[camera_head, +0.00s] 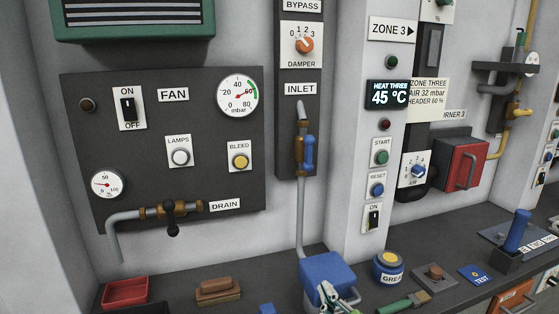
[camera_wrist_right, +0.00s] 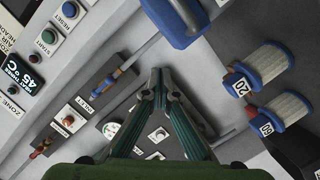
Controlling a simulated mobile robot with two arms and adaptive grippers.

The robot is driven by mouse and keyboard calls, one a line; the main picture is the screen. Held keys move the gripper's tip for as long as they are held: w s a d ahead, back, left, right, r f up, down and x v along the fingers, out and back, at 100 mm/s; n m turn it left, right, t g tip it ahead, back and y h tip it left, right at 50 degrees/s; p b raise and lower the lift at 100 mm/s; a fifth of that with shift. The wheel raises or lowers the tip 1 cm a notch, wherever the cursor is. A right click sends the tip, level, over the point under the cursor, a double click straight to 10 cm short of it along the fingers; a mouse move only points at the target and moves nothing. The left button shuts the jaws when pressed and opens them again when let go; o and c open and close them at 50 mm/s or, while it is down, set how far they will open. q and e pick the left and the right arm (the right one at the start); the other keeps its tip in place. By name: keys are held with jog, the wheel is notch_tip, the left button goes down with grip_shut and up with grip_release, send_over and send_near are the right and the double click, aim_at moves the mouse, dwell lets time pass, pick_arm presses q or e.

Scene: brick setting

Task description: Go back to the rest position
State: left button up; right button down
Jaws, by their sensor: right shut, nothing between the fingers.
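My right gripper (camera_head: 334,297) shows only in part at the bottom edge of the head view, in front of a blue box (camera_head: 326,268) on the dark bench. In the right wrist view, its two green-and-dark fingers (camera_wrist_right: 159,76) meet at the tips, shut and empty. The wall panels lie beyond the fingers in that view. Whether the gripper touches the blue box cannot be told. My left gripper is in neither view.
The bench (camera_head: 262,292) holds a red tray (camera_head: 126,291), a brown brush (camera_head: 218,290), a grease tin (camera_head: 388,267) and a green-handled tool (camera_head: 404,303). A drain valve (camera_head: 171,209) and inlet pipe (camera_head: 300,210) stick out from the wall. Two pale cylinders (camera_wrist_right: 264,65) (camera_wrist_right: 285,112) show in the wrist view.

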jog(key=s+d+f+m+g+h, duration=0.1)
jog(key=s+d+f+m+g, duration=0.15)
jog(key=s+f, duration=0.4)
jog(key=s+d+f+m+g+h, duration=0.15)
jog(key=s+d+f+g, duration=0.25)
jog(key=f, duration=0.6)
jog(key=s+d+f+m+g, duration=0.2)
jog(key=s+f+g, duration=0.15)
jog(key=s, duration=0.45)
jog(key=s+d+f+m+g, duration=0.25)
jog(key=s+f, duration=0.25)
jog(key=s, duration=0.4)
notch_tip(320, 180, down, 28)
jog(key=s+g, duration=0.1)
jog(key=s, duration=0.2)
jog(key=s+d+f+g, duration=0.1)
jog(key=s+d+f, duration=0.1)
jog(key=s+f, duration=1.3)
jog(key=shift+s+d, duration=0.35)
jog(key=shift+s, duration=0.15)
jog(key=shift+y, duration=0.25)
